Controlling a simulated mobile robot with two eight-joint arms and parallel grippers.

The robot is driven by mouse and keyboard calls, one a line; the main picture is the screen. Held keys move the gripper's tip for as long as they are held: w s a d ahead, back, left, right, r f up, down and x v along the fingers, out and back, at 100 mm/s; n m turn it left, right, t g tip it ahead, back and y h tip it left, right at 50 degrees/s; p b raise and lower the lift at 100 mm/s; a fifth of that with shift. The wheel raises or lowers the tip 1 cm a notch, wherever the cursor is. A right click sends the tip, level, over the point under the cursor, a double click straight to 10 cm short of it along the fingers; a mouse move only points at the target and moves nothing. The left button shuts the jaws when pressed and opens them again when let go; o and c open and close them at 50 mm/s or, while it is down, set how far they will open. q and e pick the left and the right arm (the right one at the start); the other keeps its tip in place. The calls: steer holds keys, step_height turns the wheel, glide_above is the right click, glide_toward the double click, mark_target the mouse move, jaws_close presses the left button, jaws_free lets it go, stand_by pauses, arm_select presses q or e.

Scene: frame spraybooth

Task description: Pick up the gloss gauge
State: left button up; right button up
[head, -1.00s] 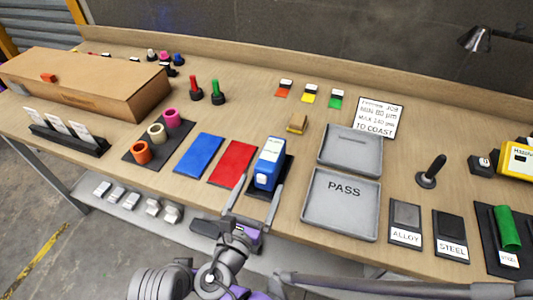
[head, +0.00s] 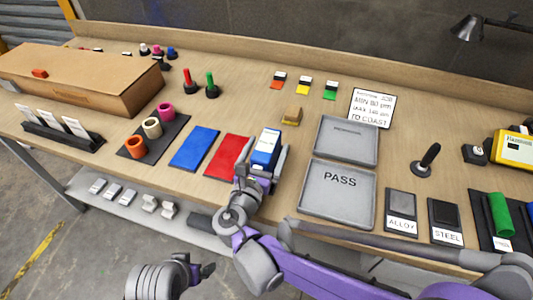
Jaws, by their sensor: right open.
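The gloss gauge appears to be the blue block-shaped device with a white label (head: 266,143), standing upright on its dark mat between the red panel and the PASS tray. My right gripper (head: 261,163) is open, with one finger at the device's left side and the other at its right side. Whether the fingers touch it cannot be told. The gripper and wrist hide the device's lower front and most of the mat. What seems to be my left gripper (head: 201,271) is low in the picture, in front of the bench; its jaws are unclear.
The red panel (head: 228,157) and blue panel (head: 194,148) lie left of the device. The grey PASS tray (head: 338,209) is close on its right, with another grey tray (head: 347,142) behind. A small brass-coloured block (head: 292,116) lies behind. Bare bench lies between.

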jaws_close()
stand_by(0.4)
